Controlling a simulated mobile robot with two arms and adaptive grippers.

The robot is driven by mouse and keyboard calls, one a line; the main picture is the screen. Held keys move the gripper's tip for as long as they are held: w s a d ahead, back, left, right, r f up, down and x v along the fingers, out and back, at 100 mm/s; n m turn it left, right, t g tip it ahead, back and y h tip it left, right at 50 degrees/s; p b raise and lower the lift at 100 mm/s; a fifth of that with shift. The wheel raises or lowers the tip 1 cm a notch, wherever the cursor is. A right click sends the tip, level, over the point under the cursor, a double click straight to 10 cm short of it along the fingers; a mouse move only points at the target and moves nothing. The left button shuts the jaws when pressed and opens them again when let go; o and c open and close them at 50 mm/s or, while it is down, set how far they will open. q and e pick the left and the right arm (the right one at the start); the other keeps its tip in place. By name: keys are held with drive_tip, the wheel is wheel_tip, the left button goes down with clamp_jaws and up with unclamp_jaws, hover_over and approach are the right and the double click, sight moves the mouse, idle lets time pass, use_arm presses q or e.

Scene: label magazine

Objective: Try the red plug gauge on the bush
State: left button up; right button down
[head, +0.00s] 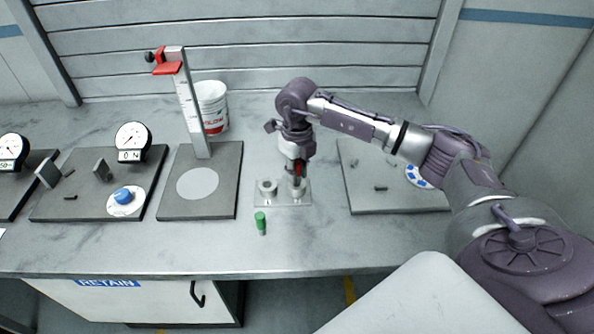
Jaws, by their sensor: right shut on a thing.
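My right gripper (298,168) points down over the right part of a small light metal plate (283,200). It is shut on the red plug gauge (298,170), of which only a small red part shows between the fingers. The lower end of the gauge is hard to make out, and I cannot tell whether it sits in anything. A short grey ring-shaped bush (267,187) stands on the left part of the same plate, beside the gripper and apart from it. A green plug gauge (261,221) stands on the bench in front of the plate. My left gripper is not in view.
A height gauge (190,105) with a red arm rises from a dark base at left. A white bucket (211,108) stands behind it. Dial gauges (133,142) are further left. A grey board (365,200) with small parts lies right. The front bench strip is mostly clear.

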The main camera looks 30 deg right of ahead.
sight(297, 161)
drive_tip(key=shift+f+b, duration=0.4)
drive_tip(key=shift+f, duration=0.15)
idle(2.1)
drive_tip(key=shift+r, duration=0.2)
drive_tip(key=shift+r+p, duration=1.55)
drive_tip(key=shift+r, duration=0.85)
